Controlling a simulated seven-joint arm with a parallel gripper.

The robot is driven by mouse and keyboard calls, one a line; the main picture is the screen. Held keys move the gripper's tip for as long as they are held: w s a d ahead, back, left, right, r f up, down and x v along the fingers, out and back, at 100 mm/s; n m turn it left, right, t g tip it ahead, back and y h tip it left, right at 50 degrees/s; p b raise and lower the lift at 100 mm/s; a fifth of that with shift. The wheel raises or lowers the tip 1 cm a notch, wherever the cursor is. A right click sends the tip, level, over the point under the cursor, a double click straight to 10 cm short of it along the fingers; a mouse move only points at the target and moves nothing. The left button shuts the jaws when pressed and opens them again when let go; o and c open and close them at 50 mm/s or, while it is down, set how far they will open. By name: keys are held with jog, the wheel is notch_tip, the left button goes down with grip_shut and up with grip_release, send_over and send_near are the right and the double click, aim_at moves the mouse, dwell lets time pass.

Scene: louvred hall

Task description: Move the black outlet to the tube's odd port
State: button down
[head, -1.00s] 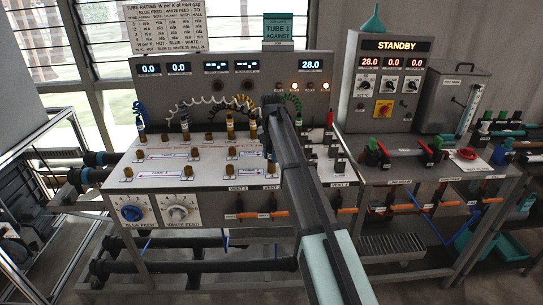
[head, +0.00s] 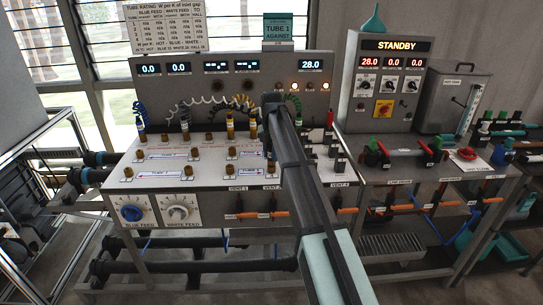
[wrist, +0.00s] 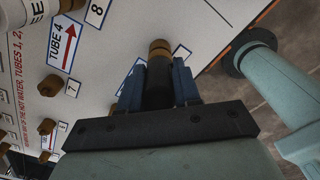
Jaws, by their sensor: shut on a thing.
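The tube 4 label (wrist: 62,45) lies at upper left, with brass ports beside numbers 7 (wrist: 48,84) and 6 (wrist: 46,126). A number 8 plate (wrist: 95,13) is above.
A teal "TUBE 1" sign (head: 278,30) stands above. The standby cabinet (head: 390,80) is to the right. Orange-handled vents line the front edge.

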jog(key=shift+r, duration=3.25)
jog(key=w+a+r, duration=0.3)
jog(key=w+a, duration=1)
jog(key=a, duration=0.3)
jog(key=shift+f, duration=3.65)
